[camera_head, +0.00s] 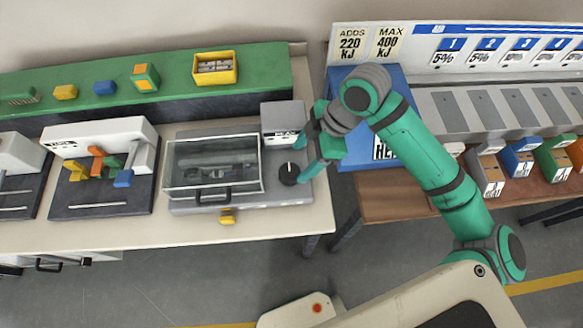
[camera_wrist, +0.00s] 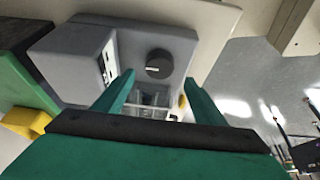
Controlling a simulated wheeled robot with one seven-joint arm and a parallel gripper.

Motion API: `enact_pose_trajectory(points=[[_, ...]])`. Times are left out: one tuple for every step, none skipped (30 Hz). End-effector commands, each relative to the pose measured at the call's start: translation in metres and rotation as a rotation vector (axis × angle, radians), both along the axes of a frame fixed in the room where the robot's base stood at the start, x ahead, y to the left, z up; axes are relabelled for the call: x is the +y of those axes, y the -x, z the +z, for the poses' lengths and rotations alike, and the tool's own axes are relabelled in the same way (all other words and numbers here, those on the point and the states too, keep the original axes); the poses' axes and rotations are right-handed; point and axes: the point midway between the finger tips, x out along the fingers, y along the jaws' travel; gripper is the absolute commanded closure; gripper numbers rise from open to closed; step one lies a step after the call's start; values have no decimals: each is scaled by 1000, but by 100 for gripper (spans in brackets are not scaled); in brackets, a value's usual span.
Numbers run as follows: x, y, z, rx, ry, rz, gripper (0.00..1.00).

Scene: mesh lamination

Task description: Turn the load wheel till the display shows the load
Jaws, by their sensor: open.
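The load wheel is a dark round knob (camera_head: 289,174) with a light mark, on the grey front deck of the machine (camera_head: 240,203), right of its clear-lidded chamber (camera_head: 212,165). It also shows in the wrist view (camera_wrist: 159,64), beyond and between my fingertips. My gripper (camera_head: 304,153) is open and empty just above and beside the wheel; in the wrist view its two green fingers (camera_wrist: 117,93) are spread apart, and I see no contact with the wheel. The display is on the grey box (camera_head: 283,117) behind the wheel; its reading is too small and partly hidden.
A green shelf (camera_head: 110,103) with coloured blocks and a yellow bin (camera_head: 215,68) runs behind the bench. Another machine (camera_head: 105,190) stands to the left. A blue panel (camera_head: 345,152) and a table with coloured boxes (camera_head: 520,160) lie to the right, under my arm.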

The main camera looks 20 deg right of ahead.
Motion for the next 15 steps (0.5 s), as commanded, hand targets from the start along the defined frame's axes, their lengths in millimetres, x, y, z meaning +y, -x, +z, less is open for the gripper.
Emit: enact_pose_trajectory(points=[[4,-1,-9,0,-4,-1,36],[7,-1,-14,0,-4,-1,36],[9,-2,-21,-1,-4,-1,36],[11,-3,-26,0,-4,-2,36],[12,-3,-31,0,-3,-2,36],[15,-4,-36,-1,-4,-1,36],[16,-4,-40,-1,-3,-1,36],[18,-5,-44,-1,-2,-1,36],[19,-5,-49,0,-2,-2,36],[21,-6,-52,-1,-2,-2,36],[22,-6,-55,-1,-2,-2,36],[23,-6,-58,-1,-2,-2,36],[24,-7,-60,0,-1,-2,36],[24,-7,-61,0,0,-2,36],[25,-7,-63,-1,0,-1,36]])
